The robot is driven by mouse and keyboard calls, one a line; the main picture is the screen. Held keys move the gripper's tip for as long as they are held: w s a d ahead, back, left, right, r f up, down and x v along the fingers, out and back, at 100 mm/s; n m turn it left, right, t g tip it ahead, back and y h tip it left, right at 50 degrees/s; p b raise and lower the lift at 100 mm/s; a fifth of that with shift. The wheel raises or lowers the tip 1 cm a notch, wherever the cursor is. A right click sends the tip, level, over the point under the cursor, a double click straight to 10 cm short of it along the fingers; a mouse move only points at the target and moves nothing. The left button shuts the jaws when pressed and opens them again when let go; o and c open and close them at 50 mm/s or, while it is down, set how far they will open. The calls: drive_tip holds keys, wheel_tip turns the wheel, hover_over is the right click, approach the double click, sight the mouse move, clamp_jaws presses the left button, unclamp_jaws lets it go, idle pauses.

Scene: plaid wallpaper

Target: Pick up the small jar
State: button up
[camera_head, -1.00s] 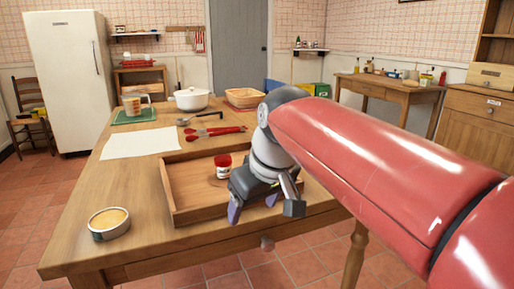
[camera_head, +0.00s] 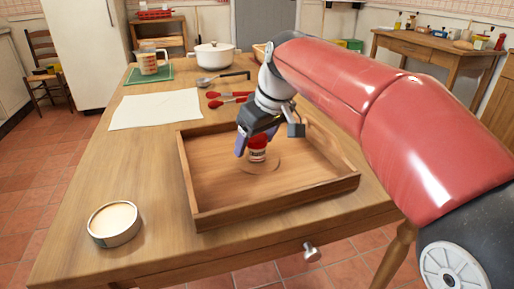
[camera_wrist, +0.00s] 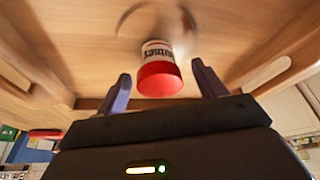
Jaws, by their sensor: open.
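The small jar (camera_head: 257,150) has a red lid and a white label with dark lettering. It stands inside the wooden tray (camera_head: 258,210) on the table. My gripper (camera_head: 256,154) is directly over it, pointing down, and hides part of its top. In the wrist view the jar (camera_wrist: 160,72) shows between the two open purple fingers (camera_wrist: 161,80), with a visible gap on each side. The gripper holds nothing.
The tray's raised walls surround the jar and gripper. A round tin (camera_head: 114,223) stands left of the tray. White paper (camera_head: 156,109), red-handled utensils (camera_head: 230,98), a white pot (camera_head: 214,57) and a measuring cup (camera_head: 148,64) lie beyond. The tray floor around the jar is clear.

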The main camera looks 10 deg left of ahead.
drive_tip(key=shift+x, duration=0.75)
drive_tip(key=c, duration=1.1)
drive_tip(key=shift+c, duration=0.3)
drive_tip(key=shift+r, duration=0.15)
